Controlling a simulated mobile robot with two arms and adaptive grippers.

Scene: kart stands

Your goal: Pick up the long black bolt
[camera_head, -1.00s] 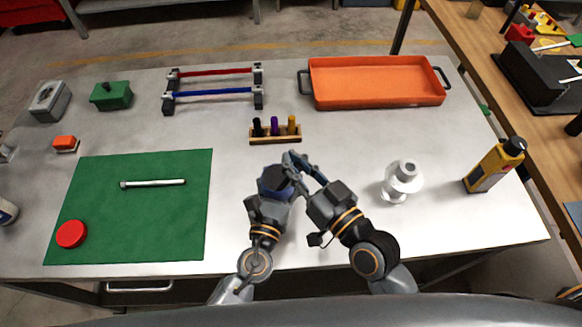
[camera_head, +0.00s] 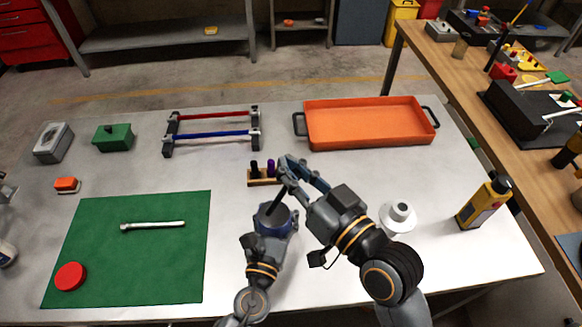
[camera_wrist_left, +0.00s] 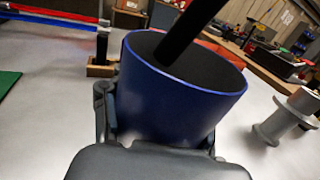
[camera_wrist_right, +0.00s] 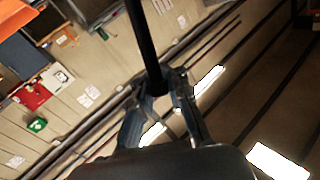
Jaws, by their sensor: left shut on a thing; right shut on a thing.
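The long black bolt (camera_wrist_right: 144,35) is a dark rod pinched between the fingertips of my right gripper (camera_wrist_right: 157,88). In the head view my right gripper (camera_head: 290,168) is above my left gripper (camera_head: 277,216), and the rod slants down from it. My left gripper is shut on a blue cup (camera_wrist_left: 180,105) with a dark inside. In the left wrist view the bolt (camera_wrist_left: 190,30) comes in from above, and its lower end is over or in the cup's mouth. I cannot tell how deep it is.
A wooden rack (camera_head: 262,182) with black and purple pegs stands just behind my grippers. An orange tray (camera_head: 370,145) is at the back right. A white spool (camera_head: 398,217) and a yellow bottle (camera_head: 484,202) stand right. A green mat (camera_head: 130,265) with a silver bolt (camera_head: 153,225) lies left.

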